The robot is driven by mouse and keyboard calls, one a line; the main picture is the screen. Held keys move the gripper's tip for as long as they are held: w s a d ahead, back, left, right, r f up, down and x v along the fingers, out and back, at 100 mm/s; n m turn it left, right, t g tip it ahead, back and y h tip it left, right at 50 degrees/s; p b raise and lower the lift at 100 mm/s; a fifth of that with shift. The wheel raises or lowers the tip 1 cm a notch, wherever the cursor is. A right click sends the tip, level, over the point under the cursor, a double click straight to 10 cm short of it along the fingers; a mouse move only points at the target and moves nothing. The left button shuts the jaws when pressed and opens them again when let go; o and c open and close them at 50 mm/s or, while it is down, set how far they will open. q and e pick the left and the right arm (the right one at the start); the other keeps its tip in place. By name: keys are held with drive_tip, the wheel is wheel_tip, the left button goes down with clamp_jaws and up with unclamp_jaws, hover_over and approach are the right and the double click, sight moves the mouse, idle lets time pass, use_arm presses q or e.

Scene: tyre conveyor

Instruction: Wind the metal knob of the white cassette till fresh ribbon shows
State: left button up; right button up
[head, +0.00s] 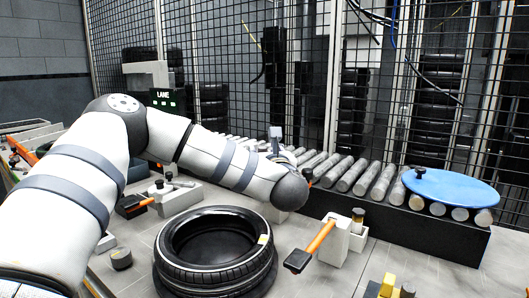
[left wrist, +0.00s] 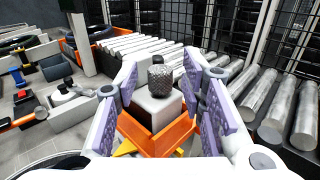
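In the left wrist view the white cassette (left wrist: 157,108) sits in an orange holder (left wrist: 152,137). A knurled grey metal knob (left wrist: 160,80) stands upright on its top. My left gripper (left wrist: 160,67) is open, with a purple-padded finger on either side of the knob and cassette. Gaps show between the pads and the knob, so nothing is held. I cannot see any ribbon. In the head view my left arm reaches to the roller conveyor; its wrist largely hides the gripper and cassette. My right gripper is not in view.
A roller conveyor (head: 345,177) runs behind, with a blue disc (head: 450,187) on its right. A tyre (head: 215,250) lies on the table in front. A mesh fence stands behind the conveyor.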

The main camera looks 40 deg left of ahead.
use_arm(q)
clamp_jaws()
drive_tip(key=shift+w+f+n+g+y, duration=0.1)
drive_tip(key=shift+n+g+y, duration=0.4)
drive_tip(key=shift+g, duration=0.2)
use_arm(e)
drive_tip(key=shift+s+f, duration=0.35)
